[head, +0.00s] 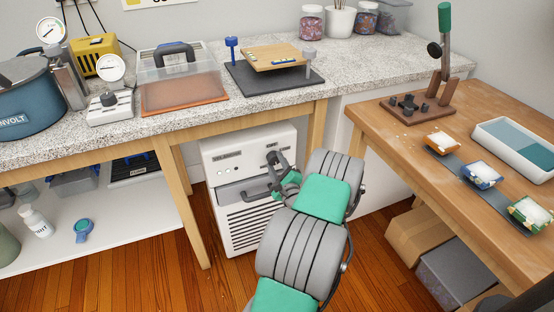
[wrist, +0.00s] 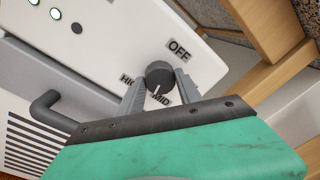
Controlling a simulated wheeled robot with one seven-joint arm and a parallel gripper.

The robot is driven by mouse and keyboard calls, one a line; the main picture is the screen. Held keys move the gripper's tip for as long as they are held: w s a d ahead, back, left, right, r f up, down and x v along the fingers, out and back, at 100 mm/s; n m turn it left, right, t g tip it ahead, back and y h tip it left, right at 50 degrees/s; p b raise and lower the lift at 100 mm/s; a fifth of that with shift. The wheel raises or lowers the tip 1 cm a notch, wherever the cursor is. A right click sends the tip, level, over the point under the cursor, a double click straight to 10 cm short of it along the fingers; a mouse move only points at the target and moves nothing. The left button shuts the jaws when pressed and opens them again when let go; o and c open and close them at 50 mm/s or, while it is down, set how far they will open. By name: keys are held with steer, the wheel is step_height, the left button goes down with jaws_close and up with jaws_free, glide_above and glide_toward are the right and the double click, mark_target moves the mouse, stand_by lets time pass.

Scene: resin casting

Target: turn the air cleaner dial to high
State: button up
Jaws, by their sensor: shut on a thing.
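The white air cleaner (head: 222,160) stands on the floor under the stone-topped bench, and its front panel fills much of the wrist view (wrist: 110,45). Its dark round dial (wrist: 159,73) has a white pointer line aimed down at about the MID label (wrist: 162,98). The OFF label (wrist: 179,50) is at upper right, and a partly hidden label beginning with H (wrist: 126,79) is at left. My gripper (wrist: 161,79) is shut on the dial, one finger on each side. In the head view my gripper (head: 277,174) is at the panel and the dial cannot be made out.
The air cleaner's grey handle (wrist: 50,108) and vent slats are close to my gripper's left. A wooden bench leg (head: 182,205) stands left of the cleaner. Two panel lights (wrist: 55,13) glow and a third (wrist: 77,27) is dark. Wooden floor (head: 180,265) is clear in front.

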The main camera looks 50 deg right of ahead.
steer(key=m+p, duration=0.2)
steer(key=m, duration=0.2)
steer(key=shift+s+d+r+m+p, duration=0.1)
steer(key=shift+d+r+m+p, duration=0.15)
steer(key=shift+m+p, duration=0.15)
steer(key=shift+f+m+p, duration=0.1)
steer(key=shift+m+p, duration=0.85)
steer(key=shift+m, duration=0.95)
steer(key=o, duration=1.1)
steer(key=shift+o, duration=1.3)
steer(key=shift+a+f, duration=0.1)
steer(key=shift+a, duration=0.05)
